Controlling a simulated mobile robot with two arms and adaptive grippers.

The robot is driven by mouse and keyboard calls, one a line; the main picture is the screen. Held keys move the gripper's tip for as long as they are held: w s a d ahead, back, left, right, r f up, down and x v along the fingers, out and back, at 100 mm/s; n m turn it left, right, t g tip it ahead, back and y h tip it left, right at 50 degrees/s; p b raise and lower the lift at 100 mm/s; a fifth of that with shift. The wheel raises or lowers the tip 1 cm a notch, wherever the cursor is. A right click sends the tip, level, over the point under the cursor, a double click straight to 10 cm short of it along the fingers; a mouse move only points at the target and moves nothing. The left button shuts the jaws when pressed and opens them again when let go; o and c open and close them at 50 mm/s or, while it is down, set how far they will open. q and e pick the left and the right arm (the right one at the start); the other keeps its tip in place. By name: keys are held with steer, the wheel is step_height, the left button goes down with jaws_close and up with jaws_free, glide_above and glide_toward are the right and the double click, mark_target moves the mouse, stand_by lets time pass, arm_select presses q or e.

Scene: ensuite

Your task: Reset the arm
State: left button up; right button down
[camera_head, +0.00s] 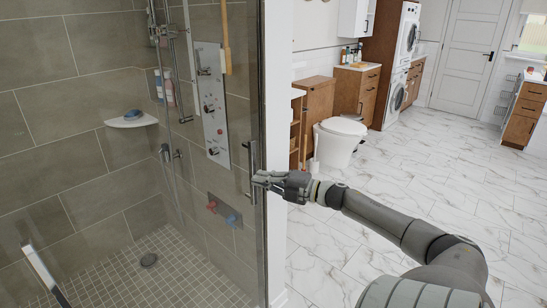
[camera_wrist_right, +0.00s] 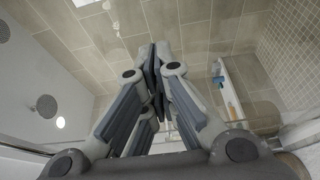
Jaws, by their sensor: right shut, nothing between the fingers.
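My right gripper (camera_head: 262,180) is at the middle of the head view, its arm reaching in from the lower right. Its fingertips are beside the vertical door handle (camera_head: 252,172) of the glass shower; I cannot tell whether they touch it. In the right wrist view the gripper's fingers (camera_wrist_right: 154,62) come together at the tips with nothing held between them. My left gripper does not show in either view.
The tiled shower has a corner shelf (camera_head: 132,120), a shower panel (camera_head: 212,105) and a drain (camera_head: 148,260). A toilet (camera_head: 338,140) and wooden cabinets (camera_head: 355,90) stand beyond. The marble floor (camera_head: 420,180) at right is largely clear.

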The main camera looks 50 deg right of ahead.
steer(key=v, duration=0.3)
steer(key=shift+s+d, duration=0.1)
steer(key=shift+s, duration=0.15)
steer(key=shift+f, duration=0.1)
steer(key=s+d+f+m+g+h, duration=0.1)
steer(key=s+d+f+m+h, duration=0.15)
steer(key=f, duration=0.45)
steer(key=s+d+f+m+g+h, duration=0.1)
steer(key=s+f+m+h, duration=0.15)
steer(key=f, duration=0.45)
steer(key=s+d+f+m+h, duration=0.1)
steer(key=s+d+f+m, duration=0.1)
steer(key=f+m, duration=0.35)
steer(key=s+a+f+m+g+h, duration=0.15)
steer(key=s+f, duration=0.25)
steer(key=f, duration=0.5)
steer(key=s+a+f+m+g+h, duration=0.1)
steer(key=s+a+f+g, duration=0.2)
steer(key=f, duration=0.6)
steer(key=s+a+f+m+g+y, duration=0.2)
steer(key=s+a+f+m+g, duration=0.4)
steer(key=s+a+f, duration=1.5)
steer(key=s+a+f+g+y, duration=0.1)
steer(key=s+a+f+g, duration=0.1)
steer(key=a, duration=0.5)
steer(key=s+a+f+g+y, duration=0.1)
steer(key=s+a+f+g, duration=0.1)
steer(key=a, duration=0.5)
steer(key=shift+s+f, duration=0.75)
steer(key=shift+s, duration=0.25)
